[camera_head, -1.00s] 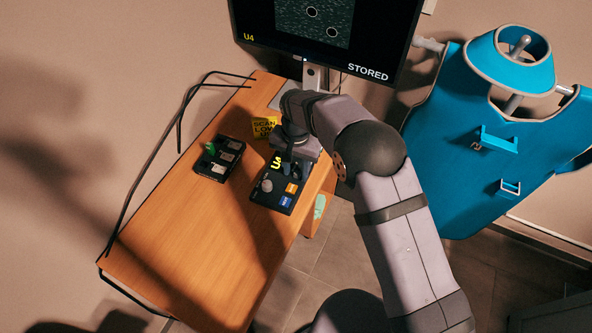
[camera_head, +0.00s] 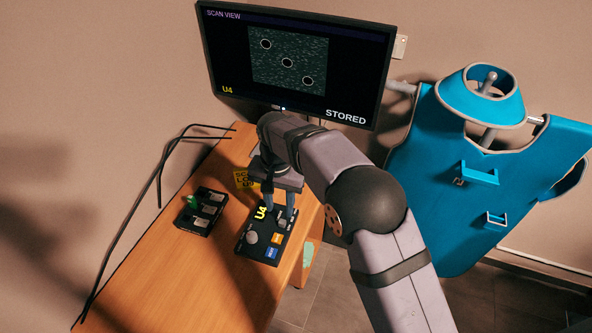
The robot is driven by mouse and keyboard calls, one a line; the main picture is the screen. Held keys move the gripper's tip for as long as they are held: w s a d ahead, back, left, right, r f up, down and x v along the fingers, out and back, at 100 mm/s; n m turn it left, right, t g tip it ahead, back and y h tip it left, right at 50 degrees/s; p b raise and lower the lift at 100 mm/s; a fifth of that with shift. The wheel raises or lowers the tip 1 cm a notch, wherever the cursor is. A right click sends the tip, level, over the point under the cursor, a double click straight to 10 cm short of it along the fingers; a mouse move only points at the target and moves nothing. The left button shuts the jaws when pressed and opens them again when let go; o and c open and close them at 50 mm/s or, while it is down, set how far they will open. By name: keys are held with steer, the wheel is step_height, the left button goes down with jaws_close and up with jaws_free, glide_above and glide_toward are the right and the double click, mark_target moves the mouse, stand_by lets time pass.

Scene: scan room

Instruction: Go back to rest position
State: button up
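My gripper (camera_head: 280,208) points down over the far end of the black U4 control box (camera_head: 248,251) on the wooden desk. Its two fingers show apart, with a gap between them and nothing seen held. I cannot tell whether the fingertips touch the box. The box has a grey knob (camera_head: 251,237), an orange button (camera_head: 276,239) and a blue button (camera_head: 271,253). The monitor (camera_head: 218,60) above reads "SCAN VIEW", "U4" and "STORED", with several circled dark spots in a grey picture.
A small black tray (camera_head: 193,224) with pale pieces and a green item lies left of the box. A yellow note (camera_head: 242,179) is behind it. A black rail (camera_head: 150,190) runs along the desk's left edge. The near desk is clear.

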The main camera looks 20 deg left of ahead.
steer(key=shift+d, duration=0.1)
steer(key=d+r, duration=0.2)
steer(key=d, duration=0.9)
steer(key=d+r, duration=0.2)
steer(key=d, duration=0.8)
steer(key=s+d+f, duration=0.1)
steer(key=s+d, duration=1.3)
steer(key=d, duration=0.3)
steer(key=shift+s+d+f+m, duration=0.15)
steer(key=shift+s+d+m, duration=0.05)
steer(key=shift+m, duration=0.1)
